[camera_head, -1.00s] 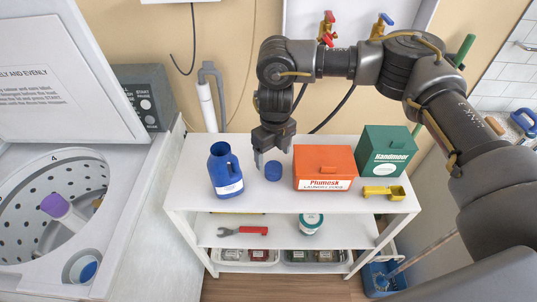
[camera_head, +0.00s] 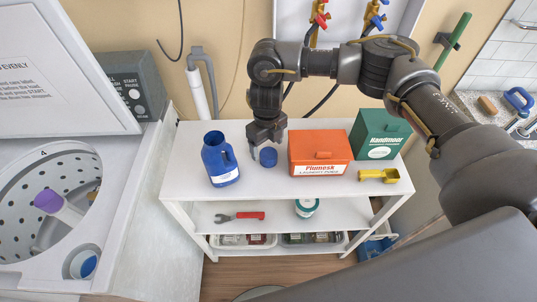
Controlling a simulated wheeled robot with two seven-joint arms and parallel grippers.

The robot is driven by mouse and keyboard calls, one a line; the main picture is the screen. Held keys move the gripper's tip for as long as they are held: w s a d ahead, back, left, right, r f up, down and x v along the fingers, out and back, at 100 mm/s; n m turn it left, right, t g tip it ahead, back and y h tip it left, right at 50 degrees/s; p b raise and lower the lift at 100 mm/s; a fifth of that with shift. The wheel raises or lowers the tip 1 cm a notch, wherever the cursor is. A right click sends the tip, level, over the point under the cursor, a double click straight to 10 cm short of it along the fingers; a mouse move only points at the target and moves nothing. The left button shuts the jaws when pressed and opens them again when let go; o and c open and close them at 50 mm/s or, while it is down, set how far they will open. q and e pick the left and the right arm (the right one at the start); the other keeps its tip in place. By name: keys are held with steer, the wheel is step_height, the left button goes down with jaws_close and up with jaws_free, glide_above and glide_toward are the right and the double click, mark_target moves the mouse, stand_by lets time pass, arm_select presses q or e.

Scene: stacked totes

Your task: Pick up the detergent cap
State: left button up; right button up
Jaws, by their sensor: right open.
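My right gripper (camera_head: 261,152) points down just at the cap's left and back side. One finger shows beside the cap, and the other is hard to make out. The gripper is open, and the cap still rests on the shelf top. My left gripper is not in view.
The orange box (camera_head: 320,153) stands close to the cap's right, with a green box (camera_head: 378,134) and a yellow scoop (camera_head: 379,175) beyond. The shelf top (camera_head: 262,187) is clear in front of the cap. An open washer (camera_head: 60,190) stands at the left.

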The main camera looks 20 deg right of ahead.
mark_target(268, 153)
steer(key=f+p, duration=0.1)
steer(key=f, duration=0.4)
steer(key=shift+d, duration=0.2)
steer(key=shift+c, duration=0.5)
steer(key=c, duration=0.9)
